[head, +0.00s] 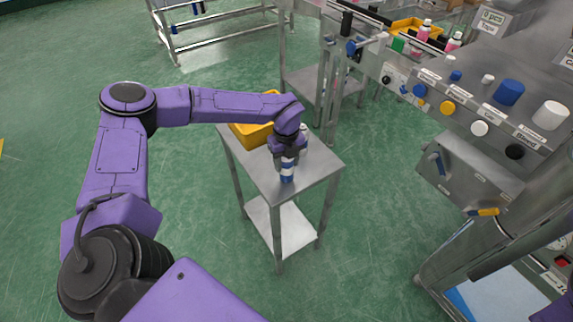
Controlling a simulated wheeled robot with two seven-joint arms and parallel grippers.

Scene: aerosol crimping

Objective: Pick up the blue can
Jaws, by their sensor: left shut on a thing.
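The blue can (287,177) is upright at the metal side table, blue with a pale band. My left gripper (287,164) reaches down over it from above and is shut on its upper part. The gripper hides the top of the can. I cannot tell whether the can's base touches the table top or is just above it. My right gripper is not in view.
The small metal table (325,163) has a lower shelf. A yellow bin (252,134) stands at its back, partly behind my arm. A machine with a button panel (470,115) stands at right. Pink cans (424,32) stand near a conveyor at the back.

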